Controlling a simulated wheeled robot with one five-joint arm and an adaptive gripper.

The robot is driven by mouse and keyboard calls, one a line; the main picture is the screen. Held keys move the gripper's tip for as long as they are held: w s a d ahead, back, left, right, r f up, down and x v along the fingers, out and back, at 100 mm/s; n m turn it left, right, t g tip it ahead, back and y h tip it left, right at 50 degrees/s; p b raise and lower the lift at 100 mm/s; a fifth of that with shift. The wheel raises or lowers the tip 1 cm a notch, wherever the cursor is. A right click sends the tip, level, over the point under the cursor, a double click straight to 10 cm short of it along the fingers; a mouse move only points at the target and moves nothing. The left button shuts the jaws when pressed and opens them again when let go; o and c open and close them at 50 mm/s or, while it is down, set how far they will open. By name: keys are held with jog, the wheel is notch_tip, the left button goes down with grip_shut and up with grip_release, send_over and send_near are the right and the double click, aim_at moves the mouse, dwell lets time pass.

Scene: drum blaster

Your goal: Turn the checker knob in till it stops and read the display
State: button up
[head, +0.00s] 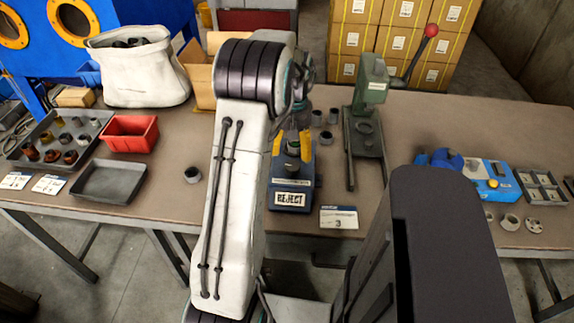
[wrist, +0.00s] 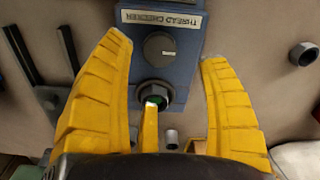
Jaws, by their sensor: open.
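The blue thread checker (head: 272,181) stands on the table below my gripper (head: 291,141). Its front plate reads REJECT (head: 291,199). In the wrist view, the checker's label (wrist: 161,19) is upside down. A dark round knob (wrist: 160,47) with a pale mark sits beside it. Next to the knob is a metal ring (wrist: 155,92) with a green inside. My gripper (wrist: 165,60) is open. Its yellow outer fingers straddle the knob and the ring. A narrower yellow finger reaches up to the ring's near edge, and I cannot tell if it touches.
A green press (head: 366,110) with a red-tipped lever stands right of the checker. A card marked 3 (head: 338,217) lies in front. Loose metal rings stand nearby, including one at left (head: 192,175). A red bin (head: 130,132) and grey tray (head: 108,182) are farther left.

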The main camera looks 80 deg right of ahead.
aim_at(292, 165)
jog(key=shift+f, duration=3.7)
jog(key=shift+c, duration=0.4)
jog(key=c, duration=1.1)
jog(key=shift+n+b, duration=0.45)
jog(key=shift+n, duration=1.95)
jog(key=shift+c, duration=0.2)
jog(key=o, duration=1.2)
